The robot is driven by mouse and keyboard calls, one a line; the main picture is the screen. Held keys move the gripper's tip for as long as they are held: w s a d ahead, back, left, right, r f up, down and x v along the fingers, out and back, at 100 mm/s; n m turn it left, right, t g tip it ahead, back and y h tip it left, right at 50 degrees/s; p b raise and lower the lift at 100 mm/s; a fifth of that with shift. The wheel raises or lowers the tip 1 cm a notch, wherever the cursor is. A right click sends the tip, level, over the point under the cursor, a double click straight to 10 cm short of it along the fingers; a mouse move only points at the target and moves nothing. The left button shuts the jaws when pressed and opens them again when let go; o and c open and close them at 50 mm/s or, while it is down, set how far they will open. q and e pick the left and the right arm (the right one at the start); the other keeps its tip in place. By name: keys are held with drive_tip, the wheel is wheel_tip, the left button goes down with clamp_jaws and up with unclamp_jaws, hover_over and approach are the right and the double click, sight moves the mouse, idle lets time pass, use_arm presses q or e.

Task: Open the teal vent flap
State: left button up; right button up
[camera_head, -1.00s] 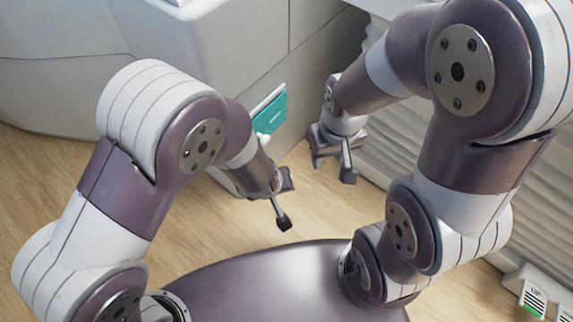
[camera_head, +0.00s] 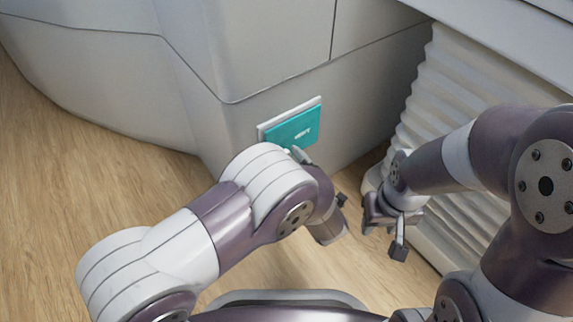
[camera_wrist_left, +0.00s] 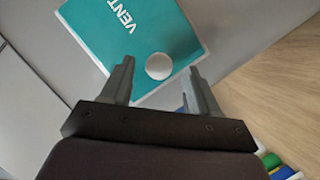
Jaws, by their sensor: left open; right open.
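The teal vent flap (camera_head: 293,128) sits in a white frame low on the grey-white housing and looks shut. In the left wrist view the flap (camera_wrist_left: 125,35) carries the word VENT and a round white knob (camera_wrist_left: 158,67). My left gripper (camera_wrist_left: 161,72) is open at the flap, with a finger on either side of the knob in the picture; I cannot tell whether they touch it. In the head view my left forearm hides most of that gripper and the flap's lower edge. My right gripper (camera_head: 382,238) is open and empty, to the right of the flap.
The large housing (camera_head: 275,50) stands behind the flap. A ribbed pale bellows (camera_head: 455,95) rises close behind my right arm. Wooden floor (camera_head: 60,190) is clear at the left. Small green and blue items (camera_wrist_left: 278,168) show at the lower right of the left wrist view.

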sight(298, 142)
use_arm(q)
drive_tip(key=b+x, duration=0.1)
drive_tip(key=x, duration=0.2)
drive_tip(key=shift+w+a, duration=0.1)
drive_tip(key=shift+w, duration=0.3)
clamp_jaws()
drive_tip(key=shift+s, duration=0.1)
